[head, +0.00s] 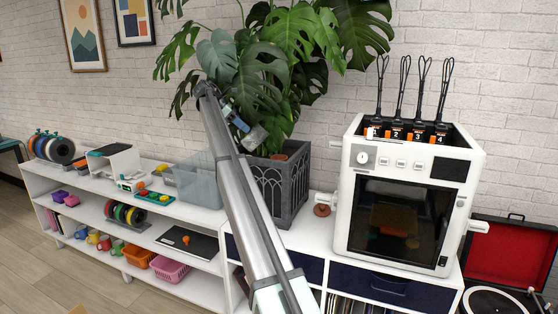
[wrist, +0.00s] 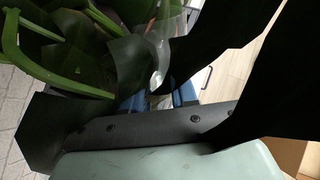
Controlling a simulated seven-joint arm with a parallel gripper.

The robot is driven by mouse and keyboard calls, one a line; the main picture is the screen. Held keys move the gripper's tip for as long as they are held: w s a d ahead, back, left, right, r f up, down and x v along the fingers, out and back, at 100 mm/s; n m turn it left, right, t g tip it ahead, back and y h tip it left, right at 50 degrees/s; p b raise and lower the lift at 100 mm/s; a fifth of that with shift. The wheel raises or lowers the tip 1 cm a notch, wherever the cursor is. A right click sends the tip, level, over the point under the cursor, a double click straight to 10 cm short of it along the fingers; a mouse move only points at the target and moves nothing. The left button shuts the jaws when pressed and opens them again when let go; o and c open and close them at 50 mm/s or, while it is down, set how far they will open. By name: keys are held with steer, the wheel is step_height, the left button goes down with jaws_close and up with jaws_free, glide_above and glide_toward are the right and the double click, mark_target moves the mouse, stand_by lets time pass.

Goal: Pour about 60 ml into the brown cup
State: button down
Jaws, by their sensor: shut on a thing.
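My gripper (head: 240,122) is in front of the plant's leaves, above the dark planter. It is shut on a greyish, see-through vessel (head: 257,137), which looks tilted. In the wrist view the clear vessel (wrist: 155,50) shows at the top, beyond the blue fingertips (wrist: 183,95), with leaves seen through and beside it. Its contents cannot be made out. I cannot make out a brown cup for sure. A small reddish-brown round thing (head: 322,210) lies between planter and printer. Several coloured mugs (head: 93,237) stand on the bottom shelf, none clearly brown.
The big leafy plant (head: 290,35) crowds my gripper; its dark planter (head: 293,190) stands below. A clear bin (head: 195,182) is left of my arm. A white 3D printer (head: 408,190) stands right. An open red-lined case (head: 510,265) is at far right.

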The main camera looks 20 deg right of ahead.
steer(key=shift+s+d+r+t+y, duration=0.15)
steer(key=shift+d+t+y, duration=0.25)
steer(key=shift+y, duration=0.4)
steer(key=shift+d, duration=0.1)
steer(key=shift+s+d+y+p, duration=0.2)
steer(key=shift+d+y+p, duration=0.4)
steer(key=shift+y+p, duration=0.4)
steer(key=shift+s+d+t+y+p, duration=0.15)
steer(key=shift+d+t+y+p, duration=0.3)
steer(key=shift+y+p, duration=0.5)
stand_by(1.2)
steer(key=a+h, duration=0.1)
steer(key=a+g+h, duration=0.1)
steer(key=h, duration=0.1)
steer(key=shift+w, duration=0.35)
steer(key=shift+w+a+g+h+b, duration=0.15)
steer(key=shift+a+g+h+b, duration=0.3)
steer(key=shift+h, duration=0.9)
steer(key=shift+a, duration=0.1)
steer(key=shift+a, duration=0.15)
stand_by(0.4)
